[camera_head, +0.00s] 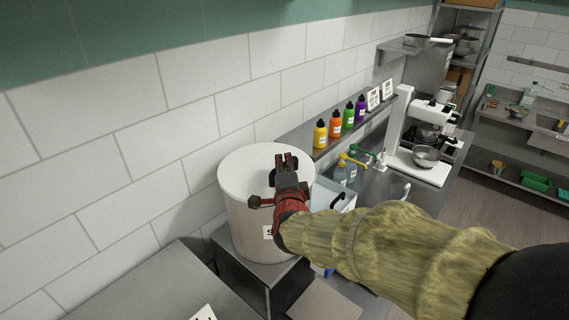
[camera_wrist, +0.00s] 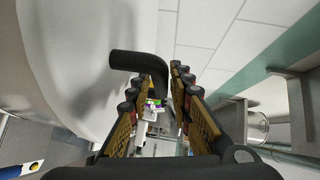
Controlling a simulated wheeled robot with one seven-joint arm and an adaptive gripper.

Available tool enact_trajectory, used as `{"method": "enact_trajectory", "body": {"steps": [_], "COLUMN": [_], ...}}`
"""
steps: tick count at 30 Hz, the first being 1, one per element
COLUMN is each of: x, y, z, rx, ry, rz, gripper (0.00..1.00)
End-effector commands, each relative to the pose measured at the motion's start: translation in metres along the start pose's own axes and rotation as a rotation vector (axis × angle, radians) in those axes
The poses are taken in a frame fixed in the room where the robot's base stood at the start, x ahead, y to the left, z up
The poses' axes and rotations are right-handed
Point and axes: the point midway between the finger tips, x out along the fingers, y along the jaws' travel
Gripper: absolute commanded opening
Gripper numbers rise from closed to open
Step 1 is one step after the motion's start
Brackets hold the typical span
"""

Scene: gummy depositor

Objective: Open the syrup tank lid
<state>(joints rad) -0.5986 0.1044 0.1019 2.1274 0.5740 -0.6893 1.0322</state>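The syrup tank (camera_head: 245,215) is a large white round tub against the tiled wall, with a label on its front. Its flat white lid (camera_head: 245,165) lies on top, closed. My gripper (camera_head: 286,160) is over the right part of the lid. In the wrist view the lid and tank surface (camera_wrist: 60,70) fill the left side. A black bent lid handle (camera_wrist: 140,62) stands out from it, and its end reaches between the fingertips of my gripper (camera_wrist: 155,85). The fingers are apart, with a gap around the handle. In the head view my gripper mostly hides the handle.
A shelf with yellow (camera_head: 320,134), orange, green and purple bottles runs along the wall to the right. Spray bottles (camera_head: 350,168) and a white mixer (camera_head: 420,150) stand beyond the tank. A metal counter (camera_head: 165,285) is at the front left.

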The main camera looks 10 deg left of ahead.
Motion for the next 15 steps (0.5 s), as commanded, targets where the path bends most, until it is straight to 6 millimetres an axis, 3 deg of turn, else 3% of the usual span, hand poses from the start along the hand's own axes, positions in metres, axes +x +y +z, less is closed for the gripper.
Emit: {"method": "enact_trajectory", "body": {"steps": [11,15], "x": [0.0056,0.0055], "y": [0.0002,0.0003], "z": [-0.0001,0.0], "rx": [0.0,0.0], "ry": [0.0,0.0], "rz": [0.0,0.0], "gripper": [0.21,0.14]}}
